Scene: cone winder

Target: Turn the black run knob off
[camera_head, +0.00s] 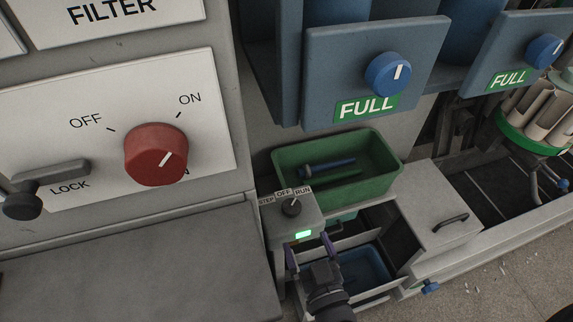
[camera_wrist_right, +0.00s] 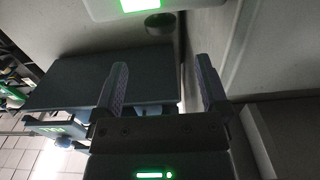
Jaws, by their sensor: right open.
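The black run knob (camera_head: 291,207) sits on top of a small grey control box (camera_head: 310,218) in the head view. Labels STEP, OFF and RUN stand behind it, and its white mark points up and right, toward RUN. A green light (camera_head: 303,234) glows on the box front. My right gripper (camera_head: 310,250) is just in front of and below the box, open, its two fingers apart and pointing toward it. In the wrist view the right gripper (camera_wrist_right: 160,85) has nothing between its fingers. I cannot see my left gripper.
A large red knob (camera_head: 156,154) with OFF and ON labels is on the left panel beside a lock lever (camera_head: 45,188). A green bin (camera_head: 340,170) stands behind the control box. A blue tray (camera_head: 362,268) and a lidded grey box (camera_head: 438,222) lie to the right.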

